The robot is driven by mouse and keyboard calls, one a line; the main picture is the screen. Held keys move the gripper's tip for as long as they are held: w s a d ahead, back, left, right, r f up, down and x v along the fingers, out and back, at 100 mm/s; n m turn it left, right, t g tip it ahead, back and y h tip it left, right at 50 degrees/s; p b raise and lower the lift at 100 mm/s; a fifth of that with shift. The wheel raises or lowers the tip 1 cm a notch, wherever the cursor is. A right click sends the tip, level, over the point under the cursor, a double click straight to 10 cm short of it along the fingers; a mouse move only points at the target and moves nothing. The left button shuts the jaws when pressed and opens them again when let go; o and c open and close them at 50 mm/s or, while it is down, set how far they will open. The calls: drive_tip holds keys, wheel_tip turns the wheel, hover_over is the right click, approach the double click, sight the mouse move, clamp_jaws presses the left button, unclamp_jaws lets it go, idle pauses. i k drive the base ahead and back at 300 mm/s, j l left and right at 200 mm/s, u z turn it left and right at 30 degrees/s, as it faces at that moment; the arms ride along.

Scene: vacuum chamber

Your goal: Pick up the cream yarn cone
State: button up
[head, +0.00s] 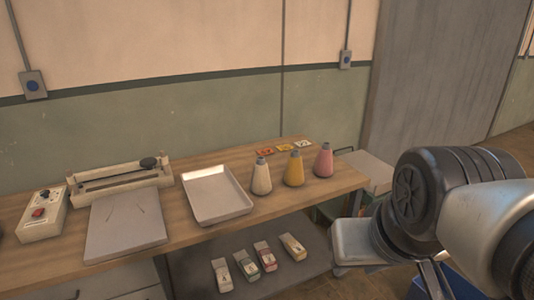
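The cream yarn cone (261,177) stands upright on the wooden table, just right of a white tray. A yellow cone (293,170) and a pink cone (323,161) stand in a row to its right, close beside it. My arm fills the right side of the head view, off to the right of the table and well apart from the cones. The fingertips of my gripper cannot be made out, so I cannot tell whether it is open or shut.
The shallow white tray (216,196) sits left of the cream cone. A sealing device (120,183), a grey plate (125,226) and a control box (42,213) are farther left. Small coloured cards (284,149) lie behind the cones. Several small packs (268,257) rest on a lower shelf.

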sight(260, 185)
drive_tip(key=i+u, duration=0.15)
drive_tip(key=i, duration=0.45)
drive_tip(key=i+l+u, duration=0.2)
drive_tip(key=i, duration=0.45)
drive_tip(key=i+l+u, duration=0.15)
drive_tip(key=i, duration=0.45)
